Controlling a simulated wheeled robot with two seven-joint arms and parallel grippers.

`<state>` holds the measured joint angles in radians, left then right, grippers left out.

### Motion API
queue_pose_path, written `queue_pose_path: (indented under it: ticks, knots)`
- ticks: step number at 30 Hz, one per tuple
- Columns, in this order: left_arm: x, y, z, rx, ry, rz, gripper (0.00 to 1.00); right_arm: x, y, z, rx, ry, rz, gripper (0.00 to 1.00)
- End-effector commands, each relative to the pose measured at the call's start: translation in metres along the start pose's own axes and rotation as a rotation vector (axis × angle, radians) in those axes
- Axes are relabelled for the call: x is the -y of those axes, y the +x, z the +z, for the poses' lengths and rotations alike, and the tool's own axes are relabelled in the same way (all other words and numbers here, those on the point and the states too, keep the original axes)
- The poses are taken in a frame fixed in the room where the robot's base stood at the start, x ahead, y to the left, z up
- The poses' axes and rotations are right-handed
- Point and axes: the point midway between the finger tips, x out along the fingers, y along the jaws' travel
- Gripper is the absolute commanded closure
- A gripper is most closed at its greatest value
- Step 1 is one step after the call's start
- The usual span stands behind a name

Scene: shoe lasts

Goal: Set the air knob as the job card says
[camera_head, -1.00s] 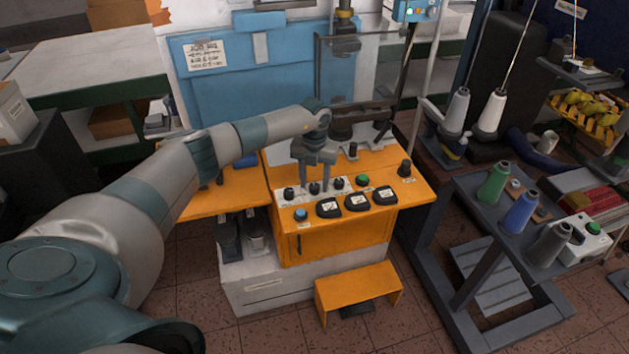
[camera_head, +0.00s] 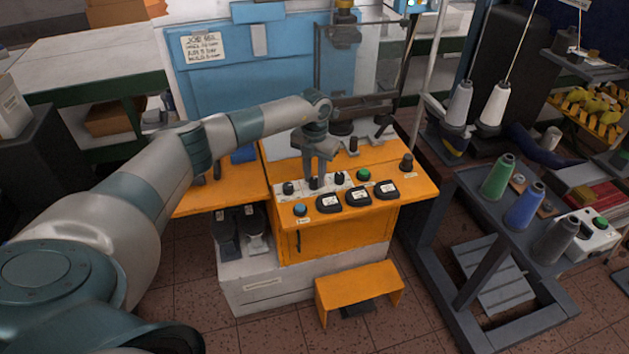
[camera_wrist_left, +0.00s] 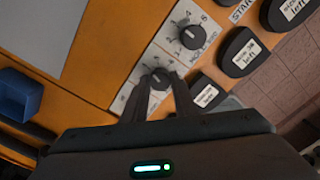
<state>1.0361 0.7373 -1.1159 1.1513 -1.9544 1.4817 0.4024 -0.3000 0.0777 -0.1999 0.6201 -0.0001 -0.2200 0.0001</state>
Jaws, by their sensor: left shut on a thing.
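The orange press panel carries a pale strip (camera_head: 326,185) with three black knobs. My left gripper (camera_head: 315,182) points down on the middle knob, its fingers shut on it. In the left wrist view this knob (camera_wrist_left: 157,77) sits between the two fingertips (camera_wrist_left: 160,84) over a numbered dial, its label partly covered. The neighbouring knob (camera_wrist_left: 193,37), on a dial whose label seems to read HOLD S, is free. The job card (camera_head: 202,46) hangs on the blue panel; its small writing seems to include an AIR line with 5 BAR. My right gripper is out of view.
Close by are a green button (camera_head: 363,174), a blue button (camera_head: 300,209) and black labelled pads (camera_head: 358,197). A press head (camera_head: 344,32) stands behind. A rack with thread cones (camera_head: 525,207) is at right.

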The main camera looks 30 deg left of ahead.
Motion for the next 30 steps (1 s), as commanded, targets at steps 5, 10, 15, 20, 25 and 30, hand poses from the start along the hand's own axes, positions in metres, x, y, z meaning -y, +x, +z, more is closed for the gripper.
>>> queue_pose_path:
  ticks: [5, 10, 15, 20, 25, 30]
  knots:
    - [0.000, 0.004, 0.001, 0.002, 0.152, 0.001, 0.97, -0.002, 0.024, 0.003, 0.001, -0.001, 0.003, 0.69]
    - [0.000, 0.004, 0.001, 0.002, 0.292, 0.002, 0.97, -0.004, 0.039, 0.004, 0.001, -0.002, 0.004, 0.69]
    - [0.001, 0.002, 0.001, 0.003, 0.404, 0.000, 0.97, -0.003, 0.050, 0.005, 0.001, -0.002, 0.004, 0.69]
    - [0.000, 0.001, 0.000, 0.002, 0.470, 0.001, 0.97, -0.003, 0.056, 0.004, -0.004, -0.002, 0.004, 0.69]
    - [0.000, 0.000, 0.000, 0.002, 0.502, 0.001, 0.97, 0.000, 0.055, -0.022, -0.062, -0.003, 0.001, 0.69]
    - [0.000, -0.001, 0.000, 0.001, 0.507, 0.001, 0.97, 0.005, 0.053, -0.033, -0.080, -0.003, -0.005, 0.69]
